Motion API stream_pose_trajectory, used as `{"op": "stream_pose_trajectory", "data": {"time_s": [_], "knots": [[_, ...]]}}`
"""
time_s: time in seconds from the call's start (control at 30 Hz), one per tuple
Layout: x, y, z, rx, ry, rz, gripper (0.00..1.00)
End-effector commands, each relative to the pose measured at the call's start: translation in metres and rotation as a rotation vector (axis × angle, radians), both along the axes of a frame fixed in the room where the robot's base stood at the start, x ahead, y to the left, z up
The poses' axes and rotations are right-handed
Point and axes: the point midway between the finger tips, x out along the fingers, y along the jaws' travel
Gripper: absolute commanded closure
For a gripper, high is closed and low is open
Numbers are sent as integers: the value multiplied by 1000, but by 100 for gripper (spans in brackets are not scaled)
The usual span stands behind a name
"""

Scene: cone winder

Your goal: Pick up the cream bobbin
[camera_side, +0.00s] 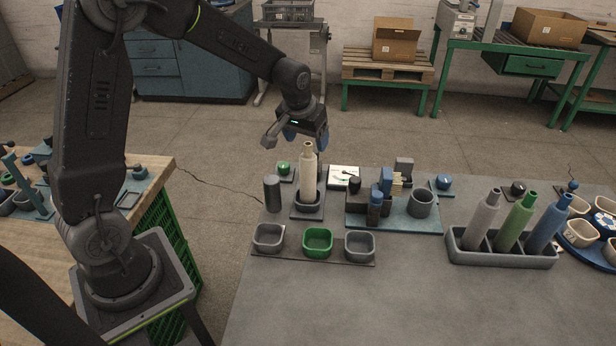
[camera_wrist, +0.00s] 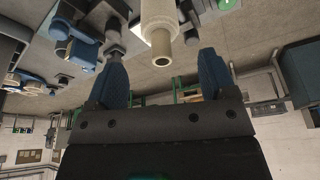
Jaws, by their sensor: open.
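The cream bobbin (camera_side: 308,174) stands upright in a dark holder (camera_side: 309,203) at the back left of the grey table. Its narrow neck is at the top. My gripper (camera_side: 305,136) is just above and behind the bobbin's top in the side view, with blue fingers pointing down. In the wrist view the bobbin (camera_wrist: 161,25) comes in from the top edge, its hollow tip lying between the two blue fingers of my gripper (camera_wrist: 160,75). The fingers are apart and do not touch it. The bobbin's lower part is out of the wrist view.
Grey, green and blue bobbins stand in a grey rack (camera_side: 502,257) at the right. Three small cups sit on a strip in front, the green cup (camera_side: 317,241) in the middle. A dark cylinder (camera_side: 272,193) stands left of the bobbin. The table's front is clear.

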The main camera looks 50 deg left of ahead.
Motion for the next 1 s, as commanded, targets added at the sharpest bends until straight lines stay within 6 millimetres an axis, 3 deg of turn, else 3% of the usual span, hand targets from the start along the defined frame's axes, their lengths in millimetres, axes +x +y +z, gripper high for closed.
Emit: {"op": "stream_pose_trajectory", "data": {"time_s": [0.4,0.7,1.0], "knots": [[13,7,-46,-1,2,-1,23],[15,8,-51,-1,-2,-2,23],[15,8,-51,-1,-1,-2,50]]}}
